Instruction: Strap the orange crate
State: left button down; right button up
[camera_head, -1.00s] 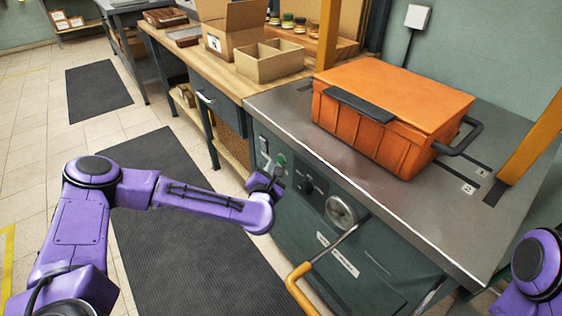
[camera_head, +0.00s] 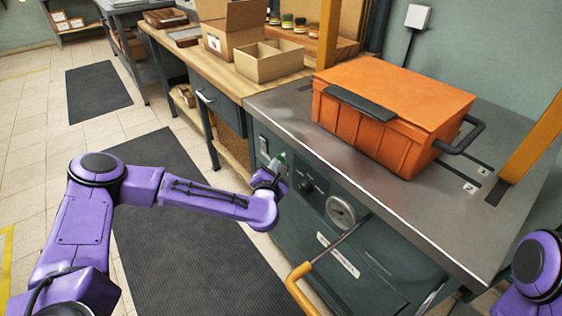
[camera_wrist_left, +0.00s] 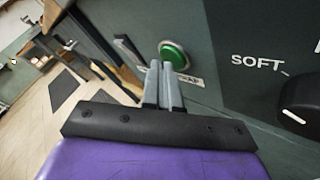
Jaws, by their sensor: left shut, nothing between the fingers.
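The orange crate (camera_head: 378,140) sits lidded on the grey metal top of the strapping machine (camera_head: 290,118), between two yellow-orange posts. No strap is visible around it. My left gripper (camera_head: 277,166) is shut and empty at the machine's front control panel. In the left wrist view its fingertips (camera_wrist_left: 163,72) are close to a round green button (camera_wrist_left: 174,54); whether they touch it I cannot tell. A black knob (camera_wrist_left: 302,98) marked SOFT is to the right of the button. My right gripper is out of view; only part of that arm shows at the lower right.
A round gauge (camera_head: 341,210) and a lever with a yellow handle (camera_head: 300,284) are on the machine front, right of my left gripper. A wooden bench (camera_head: 225,75) with cardboard boxes stands behind. Dark mats (camera_head: 190,250) lie on the open floor at left.

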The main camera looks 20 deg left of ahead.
pick_arm(q)
jog(key=shift+w, duration=0.15)
dwell(0.5)
jog(key=shift+s+a, duration=0.3)
jog(key=shift+s, duration=0.45)
